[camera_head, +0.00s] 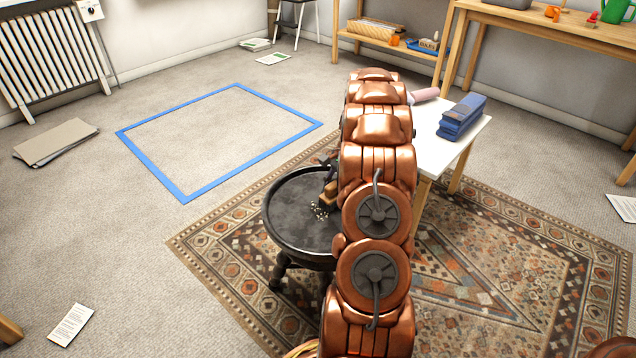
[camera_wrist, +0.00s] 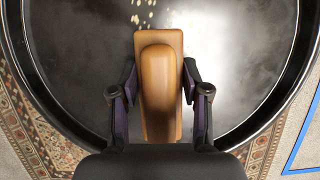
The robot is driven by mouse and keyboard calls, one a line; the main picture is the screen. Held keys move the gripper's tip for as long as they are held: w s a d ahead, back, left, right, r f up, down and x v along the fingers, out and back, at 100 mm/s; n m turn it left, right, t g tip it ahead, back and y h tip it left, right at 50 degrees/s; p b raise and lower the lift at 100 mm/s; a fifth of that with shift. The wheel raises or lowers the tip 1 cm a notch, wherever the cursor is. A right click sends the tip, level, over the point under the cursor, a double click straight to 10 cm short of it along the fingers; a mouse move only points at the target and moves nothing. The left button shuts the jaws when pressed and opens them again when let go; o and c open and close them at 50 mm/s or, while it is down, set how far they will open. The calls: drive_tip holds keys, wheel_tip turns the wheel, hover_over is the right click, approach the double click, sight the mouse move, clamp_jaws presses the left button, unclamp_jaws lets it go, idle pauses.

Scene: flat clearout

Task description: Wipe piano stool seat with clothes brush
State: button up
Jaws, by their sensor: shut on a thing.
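The piano stool (camera_head: 290,225) has a round black seat with a raised rim and stands on the patterned rug. Its seat also fills much of the wrist view (camera_wrist: 75,60). Pale crumbs (camera_head: 319,211) lie on the seat close to the brush, and they show at the top of the wrist view (camera_wrist: 150,14). My gripper (camera_wrist: 158,85) is shut on the wooden clothes brush (camera_wrist: 160,75), with a finger on each side of it. The brush (camera_head: 329,197) is over or on the seat; contact cannot be told. Its bristles are hidden. My arm hides the seat's right side in the head view.
A small white table (camera_head: 440,150) right of my arm bears a blue box-like item (camera_head: 462,116) and a pink roll (camera_head: 425,94). A blue floor outline (camera_head: 160,177) encloses bare carpet. Flat boards (camera_head: 57,142) lie at left. Wooden shelving (camera_head: 445,60) stands behind.

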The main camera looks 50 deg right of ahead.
drive_tip(key=shift+s+d+r+p, duration=0.1)
drive_tip(key=shift+s+d+p, duration=0.15)
drive_tip(key=shift+d, duration=0.3)
drive_tip(key=shift+s+d+r+p, duration=0.15)
drive_tip(key=shift+d+p, duration=0.15)
drive_tip(key=shift+d, duration=0.25)
drive_tip(key=shift+d+r, duration=0.15)
drive_tip(key=shift+r+p, duration=0.4)
drive_tip(key=shift+r, duration=0.3)
wheel_tip(320, 180, up, 2)
drive_tip(key=shift+r+p, duration=0.1)
drive_tip(key=shift+p, duration=0.55)
drive_tip(key=shift+r+p, duration=1)
drive_tip(key=shift+r, duration=0.75)
